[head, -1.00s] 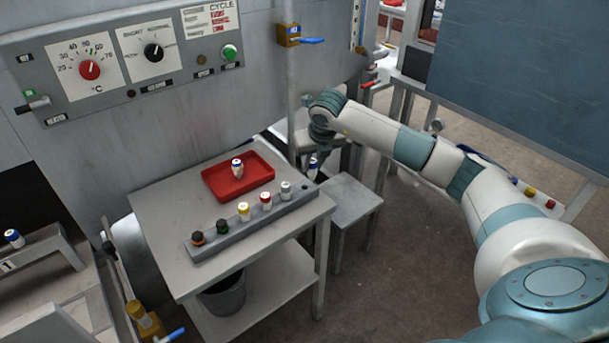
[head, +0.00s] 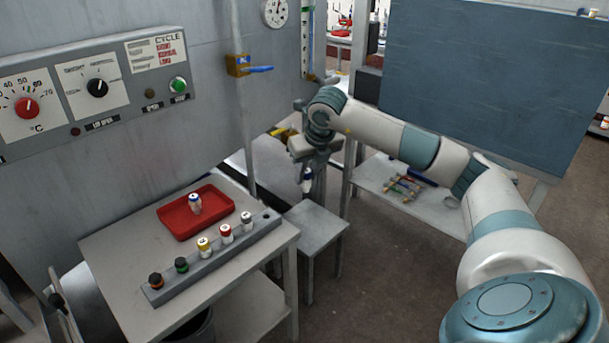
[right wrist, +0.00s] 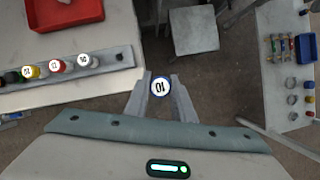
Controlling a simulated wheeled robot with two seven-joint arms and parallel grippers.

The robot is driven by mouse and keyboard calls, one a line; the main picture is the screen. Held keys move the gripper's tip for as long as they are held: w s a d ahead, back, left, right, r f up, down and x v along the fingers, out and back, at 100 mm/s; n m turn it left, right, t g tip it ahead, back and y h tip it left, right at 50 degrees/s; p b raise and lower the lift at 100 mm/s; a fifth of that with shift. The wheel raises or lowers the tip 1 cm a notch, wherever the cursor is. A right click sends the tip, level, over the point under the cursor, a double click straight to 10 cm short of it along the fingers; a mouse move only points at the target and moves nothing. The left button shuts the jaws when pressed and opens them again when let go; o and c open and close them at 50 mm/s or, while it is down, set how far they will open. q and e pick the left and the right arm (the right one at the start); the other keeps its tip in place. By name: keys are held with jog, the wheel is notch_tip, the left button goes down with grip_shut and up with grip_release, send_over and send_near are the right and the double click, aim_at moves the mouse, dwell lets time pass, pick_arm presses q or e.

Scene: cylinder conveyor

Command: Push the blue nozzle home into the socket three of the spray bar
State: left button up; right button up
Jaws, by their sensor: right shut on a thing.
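My right gripper (head: 307,184) is shut on a small blue-and-white cylinder, the blue nozzle (head: 306,186). It hangs upright in the air, right of the table and over the stool. In the right wrist view the nozzle's round white top with a blue rim (right wrist: 160,87) sits between the fingers. A grey bar (head: 217,255) on the table holds several nozzles with black-orange, green, yellow, red and grey-white caps. An open hole (head: 266,216) shows at its right end. I cannot tell whether this is the spray bar; no socket numbers are readable. My left gripper is out of view.
A red tray (head: 170,219) with another blue-and-white cylinder (head: 195,203) lies behind the bar. A grey stool (head: 317,228) stands right of the table. A post with a blue-handled valve (head: 250,68) rises behind. A shelf (head: 436,208) with small parts lies right.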

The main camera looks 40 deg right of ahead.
jog(key=s+a+f+n+g+y, duration=0.2)
jog(key=s+a+f+n+y, duration=0.15)
jog(key=a+f+n, duration=0.4)
jog(key=s+a+f+n+g+y, duration=0.15)
jog(key=s+a+f+n, duration=0.3)
jog(key=a+n, duration=0.6)
jog(key=s+a+f+n+g+h, duration=0.4)
jog(key=s+a+n, duration=0.7)
jog(key=n, duration=0.9)
jog(key=shift+s+a+f+n+g, duration=0.35)
jog(key=shift+a+f+g, duration=0.2)
jog(key=shift+a+f, duration=0.35)
